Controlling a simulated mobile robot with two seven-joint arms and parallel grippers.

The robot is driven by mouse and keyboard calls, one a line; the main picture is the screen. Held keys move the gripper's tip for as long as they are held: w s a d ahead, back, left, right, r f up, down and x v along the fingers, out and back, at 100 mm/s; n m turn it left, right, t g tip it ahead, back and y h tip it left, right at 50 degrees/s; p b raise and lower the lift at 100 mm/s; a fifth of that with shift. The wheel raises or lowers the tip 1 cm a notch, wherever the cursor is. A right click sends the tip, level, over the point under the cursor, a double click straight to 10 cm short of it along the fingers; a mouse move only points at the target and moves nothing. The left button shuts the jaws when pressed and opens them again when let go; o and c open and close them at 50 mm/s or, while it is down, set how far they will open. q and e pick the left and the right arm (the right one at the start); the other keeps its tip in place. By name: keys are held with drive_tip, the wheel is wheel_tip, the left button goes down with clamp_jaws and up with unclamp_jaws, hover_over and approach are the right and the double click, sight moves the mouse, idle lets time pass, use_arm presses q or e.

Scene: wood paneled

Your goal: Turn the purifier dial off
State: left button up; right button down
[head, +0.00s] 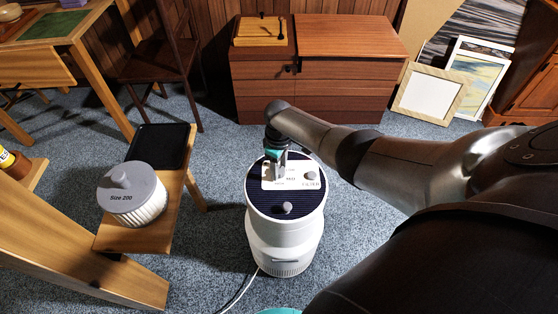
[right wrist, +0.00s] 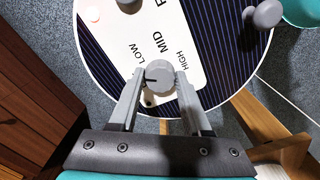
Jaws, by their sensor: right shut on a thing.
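The purifier (head: 284,235) is a white cylinder with a dark ribbed top, standing on the carpet. A white label plate (head: 293,182) on its top carries several words; in the right wrist view I read LOW, MID and HIGH. My right gripper (head: 279,172) reaches down onto the plate's left part. In the right wrist view its two fingers (right wrist: 158,82) are shut on the round grey dial (right wrist: 160,79), one on each side. The dial's dark mark points left in that view, below LOW. No OFF word shows.
Two other grey knobs sit on the purifier top, one on the plate (head: 311,176) and one near the front (head: 287,208). A wooden stand to the left holds a grey-topped filter (head: 131,195) and a black tray (head: 160,146). A cable (head: 238,292) runs along the carpet.

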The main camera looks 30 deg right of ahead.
use_arm(q)
drive_tip(key=shift+f, duration=0.1)
use_arm(e)
drive_tip(key=n, duration=0.6)
use_arm(q)
drive_tip(key=shift+w, duration=0.4)
use_arm(e)
drive_tip(key=shift+n, duration=0.3)
drive_tip(key=shift+c, duration=1.8)
unclamp_jaws()
use_arm(q)
drive_tip(key=shift+s, duration=0.1)
drive_tip(key=shift+s, duration=0.1)
use_arm(e)
drive_tip(key=shift+r, duration=0.1)
